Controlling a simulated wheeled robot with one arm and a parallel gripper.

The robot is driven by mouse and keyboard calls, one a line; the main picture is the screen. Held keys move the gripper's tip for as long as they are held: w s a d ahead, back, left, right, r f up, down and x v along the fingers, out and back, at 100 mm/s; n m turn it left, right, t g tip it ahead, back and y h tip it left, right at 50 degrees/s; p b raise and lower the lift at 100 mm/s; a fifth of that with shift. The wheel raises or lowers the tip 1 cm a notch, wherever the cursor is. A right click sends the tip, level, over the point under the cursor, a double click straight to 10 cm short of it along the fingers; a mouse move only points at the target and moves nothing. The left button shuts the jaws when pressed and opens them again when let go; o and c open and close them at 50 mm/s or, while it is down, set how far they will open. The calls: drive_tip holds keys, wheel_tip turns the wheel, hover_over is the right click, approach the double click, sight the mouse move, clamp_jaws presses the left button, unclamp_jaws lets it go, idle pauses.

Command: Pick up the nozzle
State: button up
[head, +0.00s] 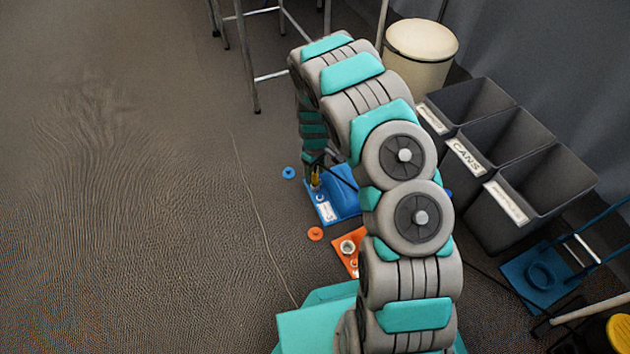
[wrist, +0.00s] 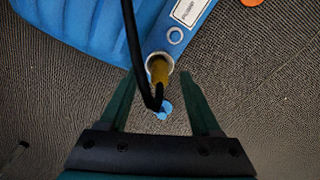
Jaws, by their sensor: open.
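The nozzle appears to be the yellow-brown cylinder (wrist: 158,70) in the wrist view. It stands in a pale metal ring at the edge of a blue base (wrist: 85,22), with a black hose or cable crossing it. It also shows small and yellow in the head view (head: 315,179), on the blue base (head: 343,205). My gripper (wrist: 159,74) is open. Its dark green fingers lie on either side of the nozzle in the picture, with nothing visibly gripped. Depth between fingertips and nozzle is hard to judge. In the head view my arm hides part of the base.
An orange base (head: 347,262) stands nearer, partly behind my arm. A blue disc (head: 289,172) and an orange disc (head: 315,233) lie on the floor. Grey bins (head: 545,175) and a cream bin (head: 421,42) stand right. The floor at left is clear.

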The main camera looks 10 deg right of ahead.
drive_tip(key=shift+f, duration=0.65)
drive_tip(key=shift+c, duration=0.2)
clamp_jaws()
